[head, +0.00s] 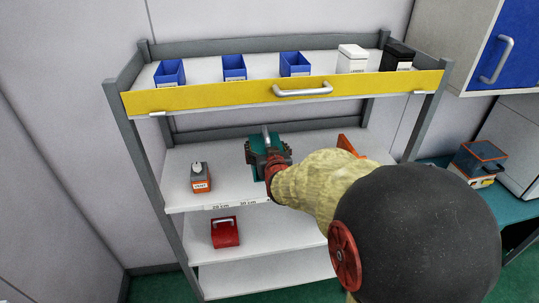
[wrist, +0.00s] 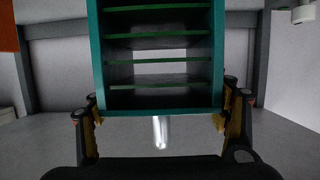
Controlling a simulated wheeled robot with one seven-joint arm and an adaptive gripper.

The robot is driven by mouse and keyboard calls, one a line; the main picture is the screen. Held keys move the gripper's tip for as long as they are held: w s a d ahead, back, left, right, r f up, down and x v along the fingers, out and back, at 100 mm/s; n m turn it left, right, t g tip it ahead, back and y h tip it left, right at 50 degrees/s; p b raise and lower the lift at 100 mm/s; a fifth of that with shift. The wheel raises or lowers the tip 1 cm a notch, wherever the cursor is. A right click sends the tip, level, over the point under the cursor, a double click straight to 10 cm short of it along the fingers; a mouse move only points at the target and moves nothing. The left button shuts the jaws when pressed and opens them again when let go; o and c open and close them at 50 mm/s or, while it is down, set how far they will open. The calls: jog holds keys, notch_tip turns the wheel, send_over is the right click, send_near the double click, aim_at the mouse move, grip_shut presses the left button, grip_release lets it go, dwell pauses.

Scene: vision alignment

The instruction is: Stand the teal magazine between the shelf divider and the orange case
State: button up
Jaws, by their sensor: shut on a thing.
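The teal magazine (head: 266,144) is at the middle shelf in the head view, with a silver bar at its upper end. In the wrist view the magazine (wrist: 215,60) shows its slotted open side with green layers. My gripper (head: 268,160) is shut on it, with a finger at each side in the wrist view (wrist: 160,115). Whether it touches the shelf cannot be told. The orange case (head: 347,145) is to the right, mostly hidden by my arm. An orange patch at the wrist view's left edge is probably this case (wrist: 8,35). I cannot make out the shelf divider.
A grey-orange device (head: 200,178) stands left on the middle shelf (head: 180,160). A yellow-fronted shelf (head: 220,93) with blue bins (head: 233,67) hangs above. A red box (head: 225,232) is below. Bare shelf shows between the grey-orange device and the magazine.

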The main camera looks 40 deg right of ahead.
jog(key=x, duration=0.5)
jog(key=shift+s+d+f+p, duration=0.25)
jog(key=shift+s+d+p, duration=0.05)
jog(key=shift+d+p, duration=0.1)
jog(key=w+d+f, duration=0.1)
jog(key=f, duration=0.2)
jog(key=w+d+f+p, duration=0.1)
jog(key=f, duration=0.2)
jog(key=w+d+f+p, duration=0.1)
jog(key=w+f, duration=0.1)
jog(key=f, duration=0.1)
jog(key=shift+d, duration=0.35)
jog(key=shift+s, duration=0.1)
jog(key=shift+f+b, duration=0.25)
jog(key=shift+b, duration=0.1)
jog(key=o, duration=1.6)
jog(key=shift+c, duration=0.2)
jog(key=shift+r+p, duration=0.15)
jog(key=shift+p, duration=0.15)
